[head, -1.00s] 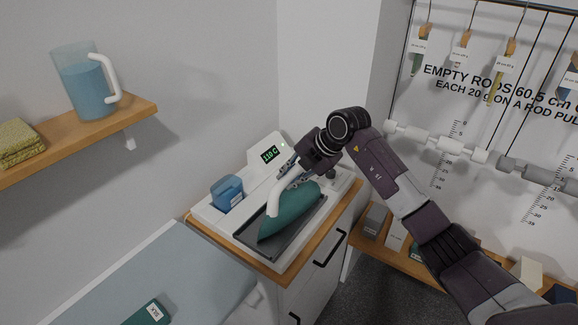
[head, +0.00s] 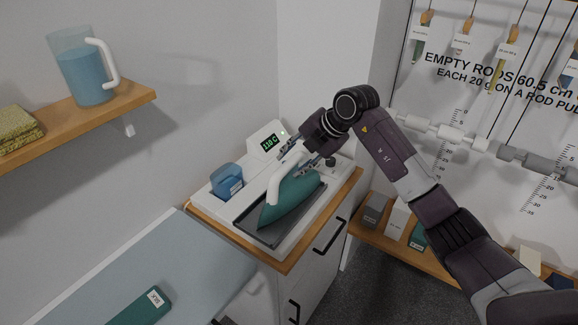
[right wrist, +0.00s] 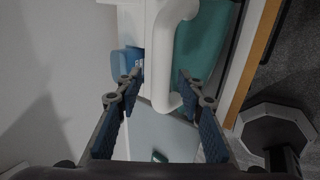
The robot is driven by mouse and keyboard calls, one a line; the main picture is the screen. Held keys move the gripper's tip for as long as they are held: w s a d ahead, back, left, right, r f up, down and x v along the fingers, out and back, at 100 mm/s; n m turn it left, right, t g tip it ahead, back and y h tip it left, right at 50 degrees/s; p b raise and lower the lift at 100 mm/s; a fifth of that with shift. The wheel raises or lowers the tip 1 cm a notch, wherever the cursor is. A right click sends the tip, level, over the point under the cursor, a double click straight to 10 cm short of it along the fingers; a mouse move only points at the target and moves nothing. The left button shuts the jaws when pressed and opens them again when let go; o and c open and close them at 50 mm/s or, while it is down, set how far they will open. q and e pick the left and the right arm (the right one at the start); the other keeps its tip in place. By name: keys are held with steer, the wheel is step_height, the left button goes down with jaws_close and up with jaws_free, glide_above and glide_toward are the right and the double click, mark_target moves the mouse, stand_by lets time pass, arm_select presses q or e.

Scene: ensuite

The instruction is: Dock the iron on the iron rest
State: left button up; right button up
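The teal iron (head: 291,202) with a white handle (head: 284,178) lies in the dark grey tray of the iron rest (head: 248,219), on top of a white station. My right gripper (head: 294,161) is at the back of the handle, its two fingers spread apart. In the right wrist view, the white handle (right wrist: 163,62) shows beyond and between the open fingertips, with the teal body (right wrist: 206,45) beside it. I see no finger closed on the handle. My left gripper is not in view.
A blue container (head: 227,181) and a display reading 110 C (head: 269,143) are on the station. An ironing board (head: 150,270) with a teal labelled item (head: 138,308) lies at lower left. A shelf holds a jug (head: 82,75). A wall is close behind the station.

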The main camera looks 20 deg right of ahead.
steer(key=b+v, duration=0.2)
steer(key=v, duration=0.7)
steer(key=shift+s+r, duration=0.25)
steer(key=shift+r, duration=0.05)
